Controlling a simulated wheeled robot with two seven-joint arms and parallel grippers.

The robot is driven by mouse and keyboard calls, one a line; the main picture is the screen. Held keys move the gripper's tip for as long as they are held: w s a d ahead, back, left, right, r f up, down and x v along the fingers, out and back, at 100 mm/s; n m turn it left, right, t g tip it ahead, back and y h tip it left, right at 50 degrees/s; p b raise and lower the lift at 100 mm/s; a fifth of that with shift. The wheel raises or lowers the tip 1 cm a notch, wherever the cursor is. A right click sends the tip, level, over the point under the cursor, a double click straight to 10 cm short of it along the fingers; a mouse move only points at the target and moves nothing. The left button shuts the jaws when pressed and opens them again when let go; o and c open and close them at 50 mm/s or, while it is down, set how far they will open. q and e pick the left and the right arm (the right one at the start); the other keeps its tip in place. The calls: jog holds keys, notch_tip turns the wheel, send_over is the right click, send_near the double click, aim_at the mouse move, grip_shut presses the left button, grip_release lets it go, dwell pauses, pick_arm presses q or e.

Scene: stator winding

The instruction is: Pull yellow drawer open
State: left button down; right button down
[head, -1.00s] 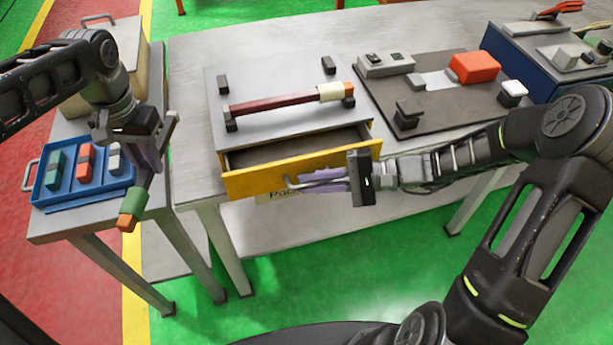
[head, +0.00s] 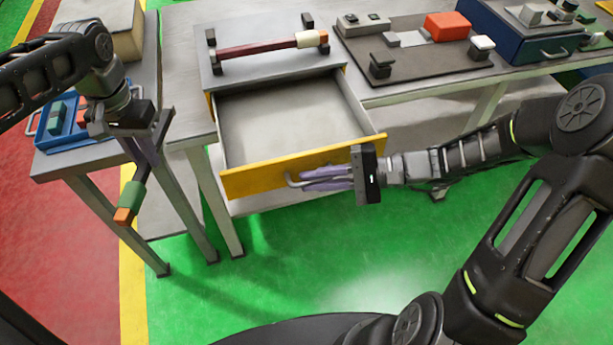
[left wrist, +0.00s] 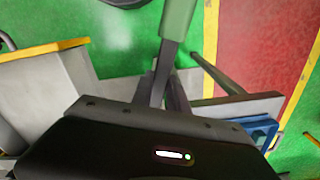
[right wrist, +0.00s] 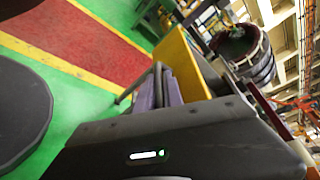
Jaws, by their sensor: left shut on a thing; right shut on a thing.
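The yellow-fronted drawer (head: 240,181) stands well out from under the grey workbench top, and its inside is bare grey and looks empty. My right gripper (head: 318,178) is shut on the grey drawer handle (head: 291,181) at the drawer front. The yellow front (right wrist: 182,62) and the handle (right wrist: 157,82) also show in the right wrist view. My left gripper (head: 146,155) is shut on a tool with a green and orange handle (head: 130,198), which hangs down at the left, apart from the drawer. The green part (left wrist: 177,18) shows in the left wrist view.
A dark red bar (head: 255,49) lies on black supports on the bench above the drawer. A blue tray (head: 70,133) sits on the left side table. A brown board (head: 410,55) with parts and a blue box (head: 515,40) are at right. Green floor is clear in front.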

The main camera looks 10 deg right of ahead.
jog(key=shift+f, duration=0.1)
jog(key=c, duration=1.8)
grip_release()
jog(key=shift+o, duration=0.2)
jog(key=shift+d, duration=0.15)
